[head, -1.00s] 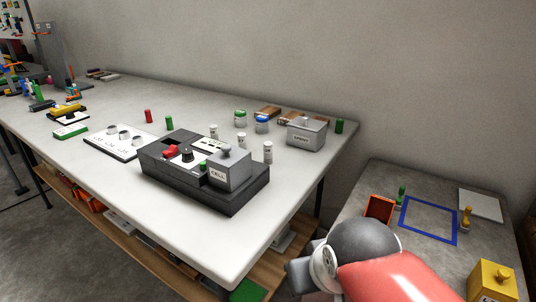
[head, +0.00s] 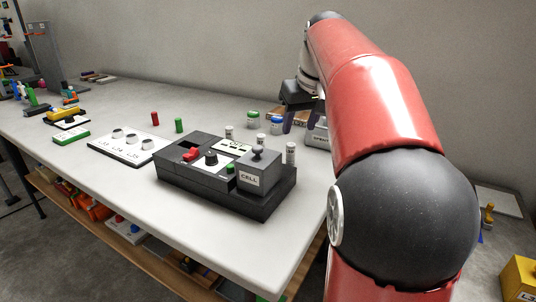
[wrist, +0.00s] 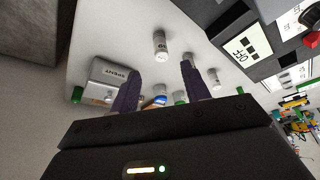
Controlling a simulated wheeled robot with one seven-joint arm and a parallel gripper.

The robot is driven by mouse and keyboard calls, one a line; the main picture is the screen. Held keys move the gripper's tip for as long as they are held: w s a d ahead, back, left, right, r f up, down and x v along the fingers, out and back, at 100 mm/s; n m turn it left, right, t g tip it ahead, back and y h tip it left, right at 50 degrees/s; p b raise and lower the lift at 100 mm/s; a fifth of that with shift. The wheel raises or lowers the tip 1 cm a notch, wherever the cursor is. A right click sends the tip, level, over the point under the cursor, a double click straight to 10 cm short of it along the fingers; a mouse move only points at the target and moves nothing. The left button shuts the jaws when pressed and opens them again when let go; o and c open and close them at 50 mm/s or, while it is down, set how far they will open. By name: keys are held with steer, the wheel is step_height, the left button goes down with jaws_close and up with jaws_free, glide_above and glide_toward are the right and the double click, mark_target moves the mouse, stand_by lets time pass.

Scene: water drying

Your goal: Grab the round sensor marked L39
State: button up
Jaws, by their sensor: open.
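Small white labelled cylinders stand behind the black device: one at the right (head: 291,153), one at the left (head: 229,132), with another between. In the wrist view a white cylinder (wrist: 160,46) with unreadable marking stands beyond my fingertips. My gripper (head: 294,127) is open and empty above the table's back right, near the jars; its two fingers show in the wrist view (wrist: 159,72).
The black device (head: 200,180) with a grey CELL block (head: 257,172) stands mid-table. A green-lidded jar (head: 253,119), a blue-lidded jar (head: 277,125) and a grey labelled box (head: 318,137) are near my gripper. The front table strip is clear.

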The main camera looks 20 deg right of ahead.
mark_target(292, 144)
steer(key=x, duration=0.7)
steer(key=shift+w+f+b, duration=0.25)
steer(key=shift+w+b, duration=0.1)
steer(key=shift+w, duration=0.1)
jaws_close()
steer(key=shift+r, duration=0.15)
step_height(292, 144, up, 20)
steer(key=p, duration=0.2)
steer(key=shift+p, duration=0.3)
